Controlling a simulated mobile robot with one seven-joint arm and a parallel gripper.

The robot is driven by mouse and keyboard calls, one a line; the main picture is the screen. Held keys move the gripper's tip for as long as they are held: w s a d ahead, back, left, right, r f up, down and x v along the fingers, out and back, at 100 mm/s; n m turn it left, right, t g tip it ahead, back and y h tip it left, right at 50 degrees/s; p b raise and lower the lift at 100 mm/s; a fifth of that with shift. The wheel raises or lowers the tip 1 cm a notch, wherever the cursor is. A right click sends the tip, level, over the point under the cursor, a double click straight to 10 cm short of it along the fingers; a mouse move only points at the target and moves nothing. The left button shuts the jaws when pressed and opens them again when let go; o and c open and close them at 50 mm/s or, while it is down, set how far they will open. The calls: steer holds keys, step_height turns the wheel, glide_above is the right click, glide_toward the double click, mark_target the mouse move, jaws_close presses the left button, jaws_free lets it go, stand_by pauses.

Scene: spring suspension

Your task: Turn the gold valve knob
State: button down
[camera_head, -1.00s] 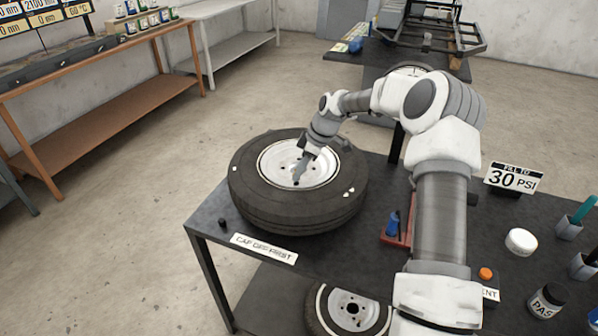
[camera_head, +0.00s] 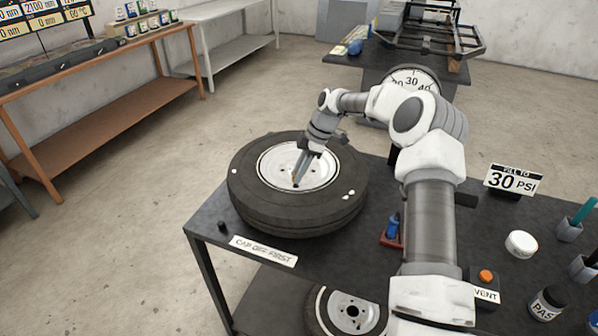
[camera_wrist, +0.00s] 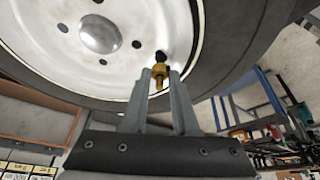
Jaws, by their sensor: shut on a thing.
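The gold valve knob (camera_wrist: 160,72) stands out from the white wheel rim (camera_wrist: 85,65) on a short black stem in the wrist view. My gripper (camera_wrist: 161,77) has one finger on each side of the knob and is shut on it. In the head view my gripper (camera_head: 296,182) points down into the white rim (camera_head: 270,165) of the tire (camera_head: 245,200) lying flat on the dark table. The knob is small there and mostly hidden by the fingers.
A "CAP OFF FIRST" sign (camera_head: 264,250) and a small black cap (camera_head: 222,227) lie near the table's front left. A round gauge (camera_head: 412,78) stands behind my arm. A vent button (camera_head: 486,276), a "30 PSI" sign (camera_head: 513,180) and a white jar (camera_head: 521,243) are at the right.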

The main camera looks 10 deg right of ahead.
steer(key=c, duration=0.7)
jaws_free()
steer(key=v, duration=1.7)
steer(key=shift+r, duration=0.25)
